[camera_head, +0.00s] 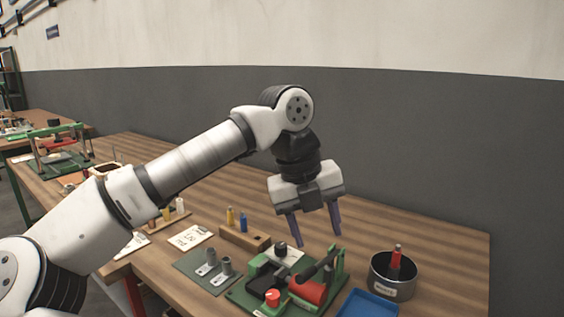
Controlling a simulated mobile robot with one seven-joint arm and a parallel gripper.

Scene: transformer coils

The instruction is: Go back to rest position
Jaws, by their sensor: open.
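My gripper (316,241) hangs from my white arm, pointing down, with its two purple-grey fingers apart and nothing between them. It is above the back part of a green fixture (240,292) on the wooden table (430,225). The fixture carries a red cylinder (307,291), a red knob (272,297) and a dark lever. Whether the fingertips touch anything is hard to tell, but they appear apart from the fixture.
Right of the fixture stands a round metal bin (393,288) with a red-handled item (396,257); a blue tray (368,305) is in front. Left are a grey plate (190,268) with metal cylinders, a wooden holder (243,237) and a paper card (190,238). The table's right end is clear.

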